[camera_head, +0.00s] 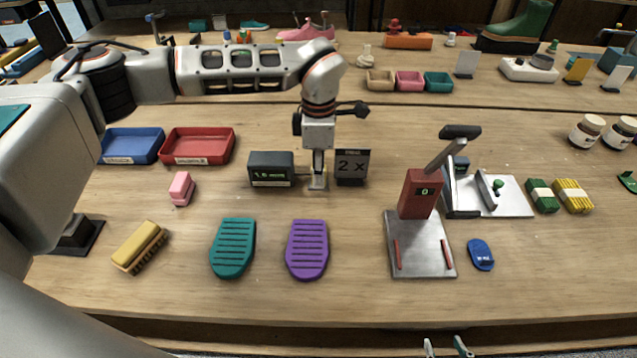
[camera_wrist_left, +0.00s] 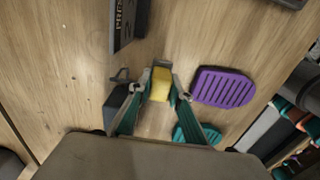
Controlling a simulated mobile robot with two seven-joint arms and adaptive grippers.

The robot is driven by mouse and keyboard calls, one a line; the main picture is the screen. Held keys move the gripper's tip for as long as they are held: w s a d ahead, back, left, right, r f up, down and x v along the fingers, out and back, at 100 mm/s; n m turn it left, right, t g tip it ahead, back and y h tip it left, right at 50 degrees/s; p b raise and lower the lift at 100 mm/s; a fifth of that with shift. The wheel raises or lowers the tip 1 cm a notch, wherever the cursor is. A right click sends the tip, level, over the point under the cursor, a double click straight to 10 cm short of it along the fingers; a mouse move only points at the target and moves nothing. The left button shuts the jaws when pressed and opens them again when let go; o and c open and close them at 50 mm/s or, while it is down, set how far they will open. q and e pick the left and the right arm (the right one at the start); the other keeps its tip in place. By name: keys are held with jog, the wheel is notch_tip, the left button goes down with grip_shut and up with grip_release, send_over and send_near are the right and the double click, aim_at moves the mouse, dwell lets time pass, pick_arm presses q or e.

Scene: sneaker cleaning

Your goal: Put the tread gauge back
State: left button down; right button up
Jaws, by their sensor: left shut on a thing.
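My left gripper (camera_head: 318,172) points straight down at the table, between a dark readout box (camera_head: 271,168) and a dark "2 x" card (camera_head: 352,167). In the left wrist view its fingers (camera_wrist_left: 160,92) are shut on a small yellow piece (camera_wrist_left: 161,84) with a grey end, apparently the tread gauge. In the head view the fingers mostly hide this piece; a pale metal plate (camera_head: 317,186) shows at their tips. The readout box (camera_wrist_left: 116,104) is beside the fingers. My right gripper (camera_head: 446,347) shows only its separated fingertips at the bottom edge.
Teal (camera_head: 233,248) and purple (camera_head: 307,249) soles lie in front. A red-headed stand (camera_head: 420,195) is to the right. Blue (camera_head: 132,146) and red (camera_head: 198,146) trays, a pink block (camera_head: 181,188) and a yellow brush (camera_head: 139,246) are left. Bare table separates the soles from the readout box.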

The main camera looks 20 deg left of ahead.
pick_arm(q)
jog(key=shift+f, duration=1.95)
jog(key=shift+f, duration=0.2)
jog(key=c, duration=1.8)
grip_release()
jog(key=shift+c, duration=0.2)
jog(key=shift+r, duration=0.1)
notch_tip(320, 180, up, 12)
jog(key=shift+r+b, duration=0.15)
jog(key=shift+b, duration=0.15)
